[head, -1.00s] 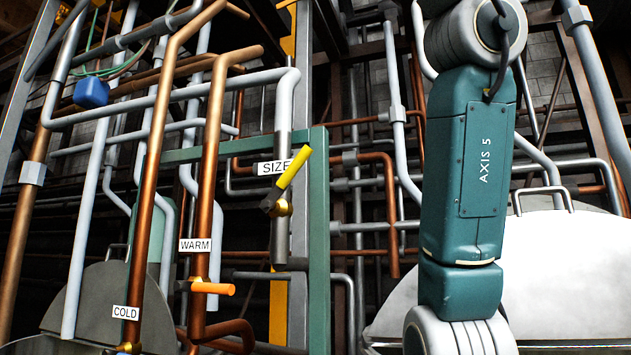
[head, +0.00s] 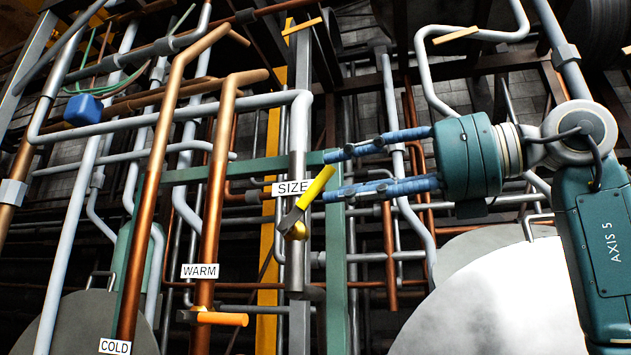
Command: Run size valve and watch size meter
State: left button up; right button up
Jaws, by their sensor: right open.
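The size valve has a yellow lever (head: 318,186) tilted up to the right and a brass body (head: 296,229), on a grey vertical pipe under the white SIZE label (head: 292,188). My right gripper (head: 328,177) is open, its two blue fingers pointing left, one above the other. In the picture the fingertips lie just right of the lever's upper end; I cannot tell whether they touch it. No size meter can be made out. My left gripper is not in view.
A copper pipe at left carries the WARM label (head: 199,271) and an orange lever (head: 222,319). Another carries the COLD label (head: 115,346). A green post (head: 336,270) stands right of the size valve. A large pale metal vessel (head: 490,295) fills the lower right.

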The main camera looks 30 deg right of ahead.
aim_at(319, 185)
jog(key=p+x, duration=0.1)
jog(key=x, duration=0.3)
jog(key=shift+w+a, duration=0.15)
jog(key=shift+w, duration=0.2)
jog(key=shift+w+a, duration=0.25)
jog(key=shift+w, duration=0.1)
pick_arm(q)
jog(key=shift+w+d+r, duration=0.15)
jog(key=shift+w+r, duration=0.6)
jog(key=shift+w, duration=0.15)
pick_arm(e)
grip_shut()
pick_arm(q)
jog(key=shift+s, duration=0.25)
